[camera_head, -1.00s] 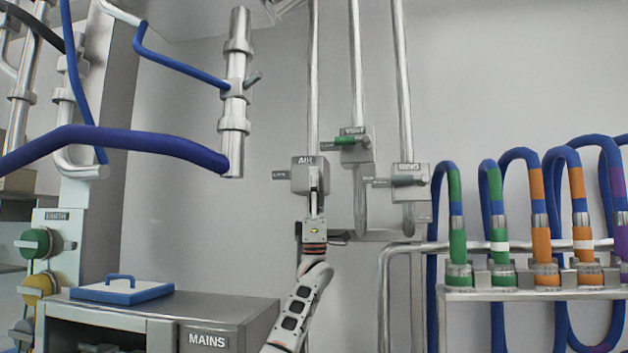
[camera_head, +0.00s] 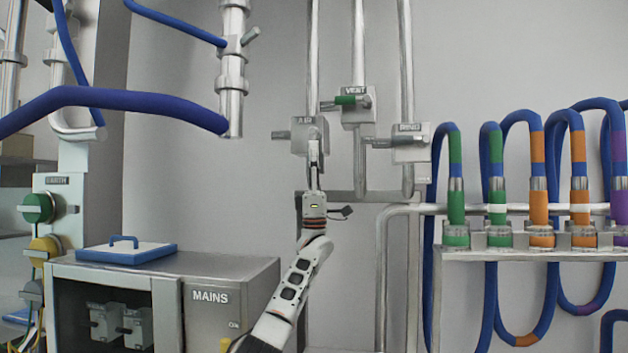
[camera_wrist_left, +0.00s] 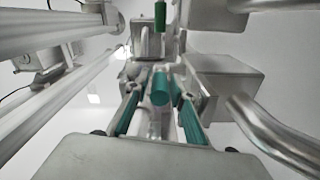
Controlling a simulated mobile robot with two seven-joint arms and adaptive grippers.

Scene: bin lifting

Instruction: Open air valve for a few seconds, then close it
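The air valve (camera_head: 303,134) is a grey box labelled AIR on a vertical steel pipe at mid-height. A grey bar points left from it. My left gripper (camera_head: 314,152) reaches up from below to the front of the air valve. In the left wrist view, its two teal-padded fingers (camera_wrist_left: 160,95) stand on either side of a green cylinder (camera_wrist_left: 160,88), which seems to be a handle. I cannot tell whether both pads touch it. The front of the air valve is partly hidden by my fingers. My right gripper is not in view.
The VENT valve (camera_head: 357,112) with a green handle and the RING valve (camera_head: 411,148) are close on the right. Blue hoses with coloured bands hang from a rack (camera_head: 560,254) at right. A MAINS cabinet (camera_head: 218,270) stands lower left.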

